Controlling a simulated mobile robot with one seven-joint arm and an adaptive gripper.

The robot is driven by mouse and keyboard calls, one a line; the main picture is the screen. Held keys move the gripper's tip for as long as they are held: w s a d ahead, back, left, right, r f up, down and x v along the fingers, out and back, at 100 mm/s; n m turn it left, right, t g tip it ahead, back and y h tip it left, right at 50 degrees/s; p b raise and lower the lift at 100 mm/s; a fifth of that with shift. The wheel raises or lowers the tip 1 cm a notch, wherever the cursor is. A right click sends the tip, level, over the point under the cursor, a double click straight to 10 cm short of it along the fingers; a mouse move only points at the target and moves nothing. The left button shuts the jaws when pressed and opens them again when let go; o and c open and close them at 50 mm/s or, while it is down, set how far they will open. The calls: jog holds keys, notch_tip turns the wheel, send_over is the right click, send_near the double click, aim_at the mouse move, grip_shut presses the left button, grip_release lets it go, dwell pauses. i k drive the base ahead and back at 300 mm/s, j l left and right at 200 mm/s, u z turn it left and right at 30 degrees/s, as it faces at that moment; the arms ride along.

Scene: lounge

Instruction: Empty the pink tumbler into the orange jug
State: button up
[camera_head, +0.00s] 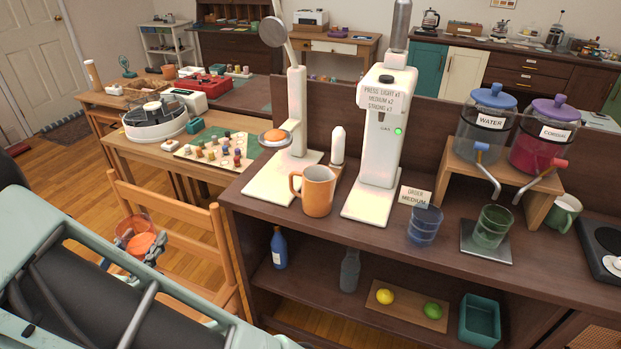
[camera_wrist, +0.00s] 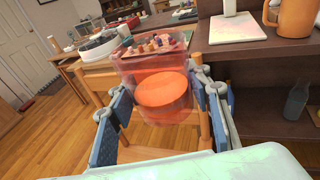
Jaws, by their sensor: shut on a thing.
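The pink tumbler (camera_wrist: 135,68) is see-through and sits between the blue-padded fingers of my gripper (camera_wrist: 163,95) in the wrist view. An orange-red content fills its lower part, and it looks roughly upright. In the head view the tumbler (camera_head: 130,224) and my gripper (camera_head: 142,246) are at lower left, in front of a wooden chair and off the counter's left end. The orange jug (camera_head: 317,191) stands upright on the counter, its handle on the left. Its inside cannot be made out. It also shows at the top right of the wrist view (camera_wrist: 297,18).
A white dispenser (camera_head: 378,130) and a white-based stand (camera_head: 284,177) flank the jug. Blue (camera_head: 425,226) and green (camera_head: 491,227) glasses stand further right. The wooden chair (camera_head: 170,206) and game table (camera_head: 150,155) are close to my gripper.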

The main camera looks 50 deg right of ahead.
aim_at(318, 184)
jog(key=j, duration=0.45)
jog(key=j+z, duration=0.15)
jog(key=z, duration=1.05)
